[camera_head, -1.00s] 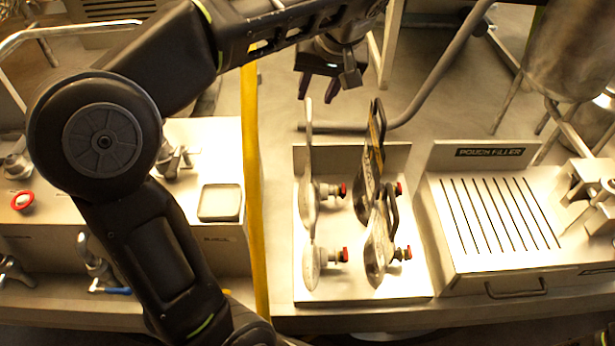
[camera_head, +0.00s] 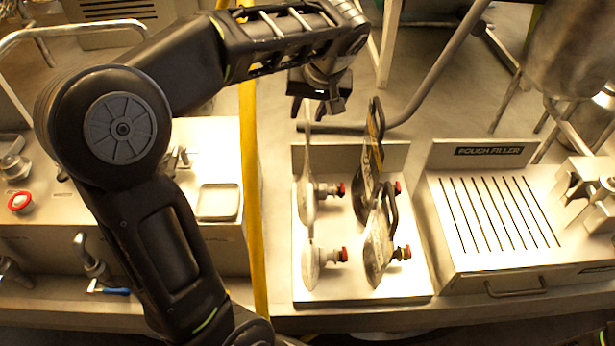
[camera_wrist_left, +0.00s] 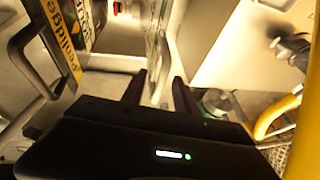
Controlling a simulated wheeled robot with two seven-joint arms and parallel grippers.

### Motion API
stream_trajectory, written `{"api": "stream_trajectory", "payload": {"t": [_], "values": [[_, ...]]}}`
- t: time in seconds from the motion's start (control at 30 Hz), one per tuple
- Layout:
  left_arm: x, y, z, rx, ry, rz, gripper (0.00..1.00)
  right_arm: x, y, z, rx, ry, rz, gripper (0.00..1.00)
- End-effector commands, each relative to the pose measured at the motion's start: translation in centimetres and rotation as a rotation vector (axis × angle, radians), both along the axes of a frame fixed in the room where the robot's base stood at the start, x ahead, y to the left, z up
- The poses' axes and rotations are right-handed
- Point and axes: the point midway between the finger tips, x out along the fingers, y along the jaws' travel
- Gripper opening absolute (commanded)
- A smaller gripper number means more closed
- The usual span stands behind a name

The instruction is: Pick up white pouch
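Two thin white pouches stand upright, edge-on, on the left of a metal rack (camera_head: 325,285): a far white pouch (camera_head: 307,190) and a near white pouch (camera_head: 311,267). Each has a spout with a red cap on its right side. My left gripper (camera_head: 316,108) is open above the far white pouch, with that pouch's top edge between its fingers in the picture. In the left wrist view, the open fingers (camera_wrist_left: 160,92) show with a pale pouch edge (camera_wrist_left: 158,45) ahead between them. I cannot tell whether they touch it. My right gripper is not in view.
A yellow post (camera_head: 251,190) rises left of the rack. The pouch filler (camera_head: 500,215) stands at the right, and a grey bent tube (camera_head: 435,85) runs behind.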

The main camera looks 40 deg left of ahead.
Motion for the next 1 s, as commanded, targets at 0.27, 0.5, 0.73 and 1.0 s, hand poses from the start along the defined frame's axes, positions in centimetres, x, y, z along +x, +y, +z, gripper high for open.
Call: {"api": "stream_trajectory", "payload": {"t": [0.27,0.5,0.73,1.0], "values": [[0.04,0.13,-0.3,0.001,0.0,0.0,0.36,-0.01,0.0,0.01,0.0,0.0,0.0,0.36],[0.04,0.12,-0.27,0.0,0.0,0.0,0.36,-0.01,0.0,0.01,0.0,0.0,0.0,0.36],[0.04,0.12,-0.26,0.0,0.0,0.0,0.27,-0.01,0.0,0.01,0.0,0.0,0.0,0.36],[0.04,0.12,-0.27,0.001,0.0,0.0,0.05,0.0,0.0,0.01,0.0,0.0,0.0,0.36]]}}
